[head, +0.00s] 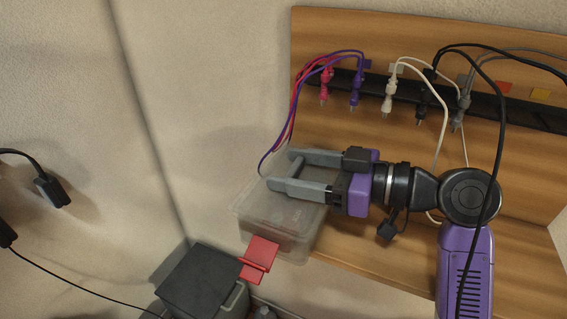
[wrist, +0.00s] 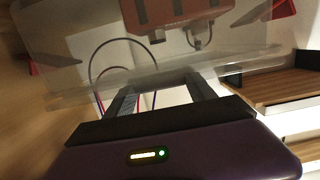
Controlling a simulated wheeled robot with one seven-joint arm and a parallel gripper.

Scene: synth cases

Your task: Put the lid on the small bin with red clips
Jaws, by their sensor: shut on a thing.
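A small clear bin (head: 283,238) stands at the left end of the wooden shelf. A red clip (head: 260,253) sticks out from its front side. In the wrist view, red clip parts show at the left (wrist: 28,58) and upper right. My gripper (head: 282,171) is above the bin, fingers pointing left, shut on a clear piece that looks like the lid. In the wrist view a clear, pale-edged sheet (wrist: 70,92) spans beyond the fingertips. Lid and bin overlap and are both see-through, so I cannot tell whether they touch. A reddish-brown thing (wrist: 172,10) shows through the clear plastic.
A dark grey box (head: 203,281) stands at the lower left, close to the red clip. Coloured cables with plugs (head: 356,97) hang on the wooden back panel (head: 400,45). Red and purple cables drop behind the bin. A black cable hangs across my arm. The left wall is near.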

